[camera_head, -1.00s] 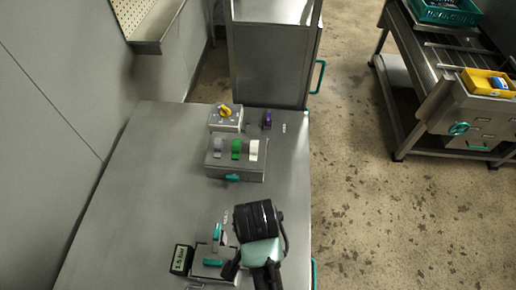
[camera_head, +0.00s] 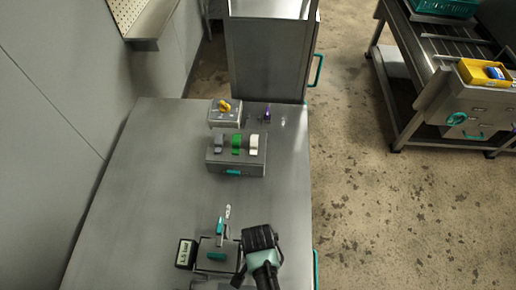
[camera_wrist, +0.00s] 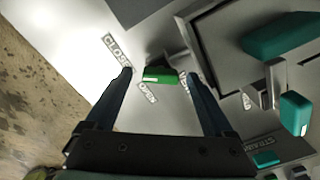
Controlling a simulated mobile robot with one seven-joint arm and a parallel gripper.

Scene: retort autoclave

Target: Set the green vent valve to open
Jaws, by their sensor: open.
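The green vent valve handle (camera_wrist: 160,75) shows in the wrist view as a short green bar on a grey plate, with a CLOSE label (camera_wrist: 116,49) to its upper left and an OPEN label (camera_wrist: 147,92) just below it. My gripper (camera_wrist: 158,74) is open, with one dark finger on each side of the green handle. Gaps show between the handle and both fingers, so it does not look held. In the head view my gripper is at the lower middle of the bench, and my wrist hides the green handle there.
Beside my gripper are a panel with a teal lever (camera_head: 219,226), a teal handle (camera_head: 216,256) and a pressure display (camera_head: 187,254). Farther back stand a three-lever box (camera_head: 237,166) and a box with a yellow knob (camera_head: 224,105). The bench (camera_head: 150,190) is clear at left.

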